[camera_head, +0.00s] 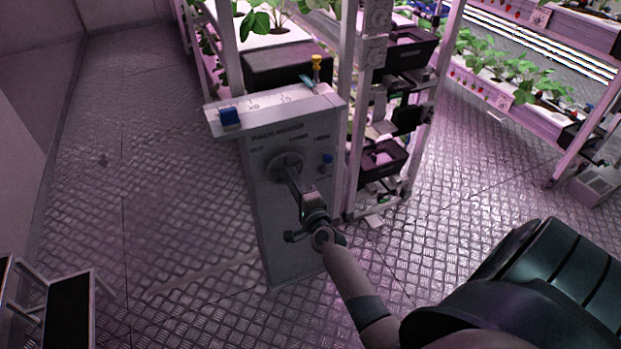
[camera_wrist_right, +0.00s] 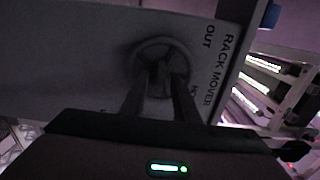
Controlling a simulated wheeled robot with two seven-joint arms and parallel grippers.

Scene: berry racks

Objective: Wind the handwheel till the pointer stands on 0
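A grey cabinet (camera_head: 266,225) marked RACK MOVER stands in the middle of the head view. A round handwheel (camera_head: 277,166) sits on its front face, and it also shows in the wrist view (camera_wrist_right: 187,62). My right gripper (camera_head: 290,180) reaches to the wheel, its two fingers apart at the wheel's middle. Whether they press on its inner bar cannot be told. A pale ledge (camera_head: 268,107) on top carries faint marks, a blue block (camera_head: 229,116) at its left and a small teal piece (camera_head: 307,82) at its right. The pointer's reading is too small to tell. My left gripper is out of view.
Plant racks (camera_head: 345,120) stand close behind and right of the cabinet. Another planted rack (camera_head: 500,100) is farther right. A dark-topped stand (camera_head: 68,315) is at the lower left.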

